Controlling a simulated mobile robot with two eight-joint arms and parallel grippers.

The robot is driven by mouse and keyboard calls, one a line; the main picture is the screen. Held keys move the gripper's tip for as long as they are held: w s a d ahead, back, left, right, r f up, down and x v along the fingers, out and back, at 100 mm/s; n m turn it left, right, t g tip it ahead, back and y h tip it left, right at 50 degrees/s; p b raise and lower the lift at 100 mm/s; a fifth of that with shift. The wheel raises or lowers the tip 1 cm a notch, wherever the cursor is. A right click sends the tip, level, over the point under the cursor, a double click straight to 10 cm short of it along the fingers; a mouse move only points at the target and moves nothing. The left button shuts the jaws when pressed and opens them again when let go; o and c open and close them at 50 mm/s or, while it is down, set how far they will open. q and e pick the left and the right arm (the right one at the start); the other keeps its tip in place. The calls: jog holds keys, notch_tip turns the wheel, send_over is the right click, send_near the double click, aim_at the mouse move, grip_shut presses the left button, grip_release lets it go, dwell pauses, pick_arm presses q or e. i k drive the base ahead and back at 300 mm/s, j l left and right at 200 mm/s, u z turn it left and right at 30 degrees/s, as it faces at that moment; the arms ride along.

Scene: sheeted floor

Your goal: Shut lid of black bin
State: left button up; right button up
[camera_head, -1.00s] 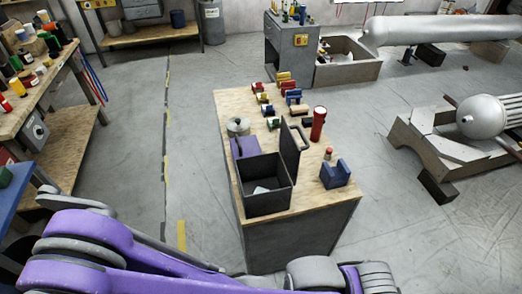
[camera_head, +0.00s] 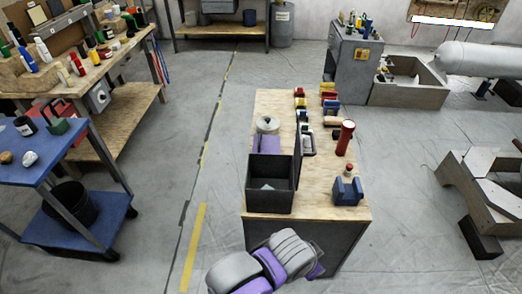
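The black bin (camera_head: 270,200) stands on the wooden top of a workbench (camera_head: 318,200) in the middle of the head view. Its lid (camera_head: 297,158) is open and stands up along the bin's right side, seen almost edge-on. A small pale piece lies inside the bin. A purple and grey part of one of my arms shows at the bottom edge, in front of the bench's near face.
A blue cart (camera_head: 60,165) is at left, with open floor between.

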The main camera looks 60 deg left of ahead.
aim_at(299, 154)
jog(key=i+u, duration=0.1)
jog(key=u, duration=0.3)
jog(key=i+l+u, duration=0.1)
jog(key=u, duration=0.35)
jog(key=i+l+u, duration=0.1)
jog(key=u, duration=0.3)
jog(key=i+l+u, duration=0.1)
jog(key=u, duration=0.3)
jog(key=i+l+u, duration=0.15)
jog(key=u, duration=0.15)
jog(key=i+l+u, duration=0.1)
jog(key=l+u, duration=0.15)
jog(key=k+l, duration=0.1)
jog(key=l, duration=0.15)
jog(key=k+l+u, duration=0.1)
jog(key=l, duration=0.1)
